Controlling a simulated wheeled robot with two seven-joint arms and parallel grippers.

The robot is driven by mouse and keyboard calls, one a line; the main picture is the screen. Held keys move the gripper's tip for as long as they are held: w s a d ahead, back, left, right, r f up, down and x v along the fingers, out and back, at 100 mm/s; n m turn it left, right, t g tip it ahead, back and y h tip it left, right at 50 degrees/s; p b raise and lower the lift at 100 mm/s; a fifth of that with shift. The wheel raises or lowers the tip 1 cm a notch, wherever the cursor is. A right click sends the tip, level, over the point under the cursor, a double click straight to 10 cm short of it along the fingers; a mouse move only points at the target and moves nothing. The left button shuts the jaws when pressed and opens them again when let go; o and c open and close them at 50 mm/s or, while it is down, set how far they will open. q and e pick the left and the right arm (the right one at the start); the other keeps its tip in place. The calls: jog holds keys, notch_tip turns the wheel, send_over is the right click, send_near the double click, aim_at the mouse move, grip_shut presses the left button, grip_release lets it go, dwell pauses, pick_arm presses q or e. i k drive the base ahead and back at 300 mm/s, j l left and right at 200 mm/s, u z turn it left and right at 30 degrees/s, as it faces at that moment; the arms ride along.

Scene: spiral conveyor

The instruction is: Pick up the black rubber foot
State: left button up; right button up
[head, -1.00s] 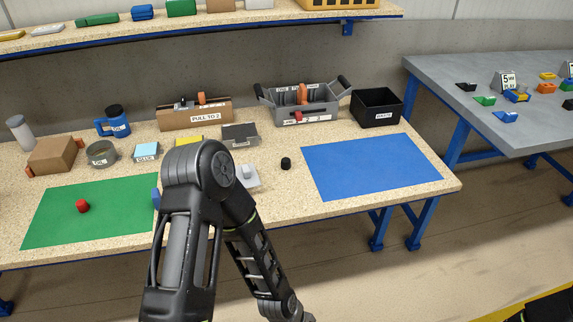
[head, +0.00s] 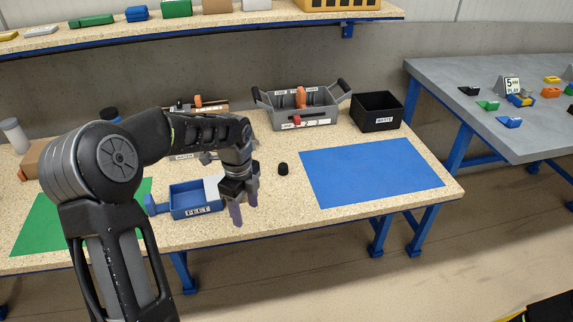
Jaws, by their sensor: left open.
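The black rubber foot (head: 283,169) is a small dark cylinder. It stands on the speckled workbench, just left of the blue mat. My left gripper (head: 243,207) is to the left of the foot and nearer the bench's front edge. Its fingers point down and are apart, with nothing seen between them. It does not touch the foot.
A blue bin (head: 196,200) lies left of my gripper. The blue mat (head: 372,174) is clear. A grey toolbox (head: 302,108) and a black waste bin (head: 377,111) stand behind. My left arm covers much of the green mat (head: 35,228).

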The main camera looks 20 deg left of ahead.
aim_at(283, 170)
jog(key=i, duration=0.9)
